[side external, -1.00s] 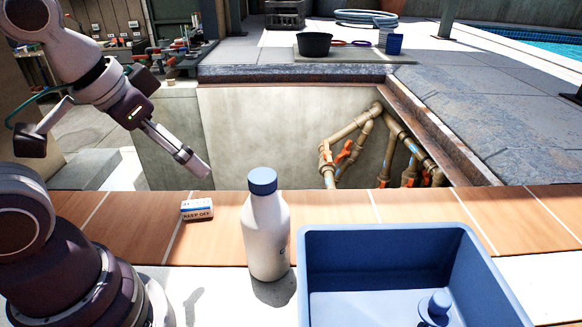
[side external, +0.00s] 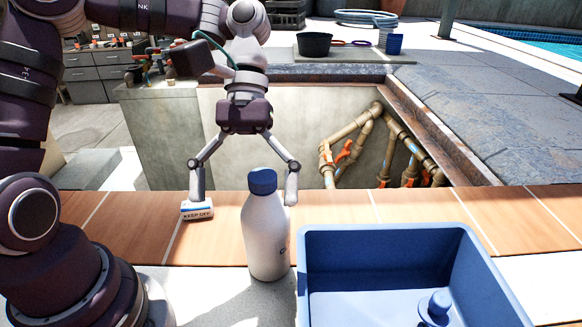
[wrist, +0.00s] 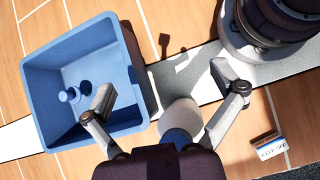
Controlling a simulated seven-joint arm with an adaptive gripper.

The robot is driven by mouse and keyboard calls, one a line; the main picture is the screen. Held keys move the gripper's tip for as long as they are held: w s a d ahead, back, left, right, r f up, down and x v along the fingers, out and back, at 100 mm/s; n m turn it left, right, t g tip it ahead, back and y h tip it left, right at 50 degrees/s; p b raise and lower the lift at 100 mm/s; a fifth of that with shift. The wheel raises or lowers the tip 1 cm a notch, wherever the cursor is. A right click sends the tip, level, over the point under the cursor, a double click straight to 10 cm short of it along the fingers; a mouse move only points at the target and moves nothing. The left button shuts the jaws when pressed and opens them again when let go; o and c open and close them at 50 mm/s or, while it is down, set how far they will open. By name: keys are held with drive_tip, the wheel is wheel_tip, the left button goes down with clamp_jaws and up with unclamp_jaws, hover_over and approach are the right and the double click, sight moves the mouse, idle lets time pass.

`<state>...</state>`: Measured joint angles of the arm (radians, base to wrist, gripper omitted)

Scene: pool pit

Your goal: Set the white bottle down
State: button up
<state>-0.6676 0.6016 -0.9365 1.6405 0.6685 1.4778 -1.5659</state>
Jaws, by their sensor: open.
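The white bottle (side external: 266,235) with a blue cap stands upright on the pale strip in front of the orange tiles, just left of the blue bin (side external: 400,236). My gripper (side external: 244,197) is open, its two fingers spread wide and pointing down behind the bottle in the side view. The bottle hides part of the right finger's surroundings. In the wrist view the bottle (wrist: 180,112) shows between the open fingers, its cap partly hidden by the gripper body. I see no finger closed on it.
A small "KEEP OFF" block (side external: 197,211) lies on the tiles by the left finger. A small blue object (side external: 436,307) is inside the bin. Behind the tiles is an open pit with tan pipes (side external: 345,130). Bare tile lies behind the bin.

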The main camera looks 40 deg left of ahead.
drive_tip(key=w+a+r+n+t+h, duration=0.3)
drive_tip(key=a+n+h, duration=0.2)
drive_tip(key=a+h, duration=0.15)
drive_tip(key=w+a+r+n+t+h, duration=0.2)
drive_tip(key=w+a+r+n+h, duration=0.15)
drive_tip(key=a+n+h, duration=0.3)
approach(283, 243)
drive_tip(key=shift+a+f+m, duration=0.3)
drive_tip(key=shift+a+m, duration=0.15)
drive_tip(key=shift+a, duration=0.3)
drive_tip(key=shift+d+f, duration=0.2)
drive_tip(key=shift+d, duration=0.1)
drive_tip(key=d, duration=0.4)
drive_tip(key=shift+s, duration=0.1)
drive_tip(key=d, duration=0.3)
drive_tip(key=d+r, duration=0.1)
drive_tip(key=d, duration=0.1)
drive_tip(key=shift+d, duration=0.35)
drive_tip(key=shift+c, duration=0.2)
drive_tip(key=c, duration=1.1)
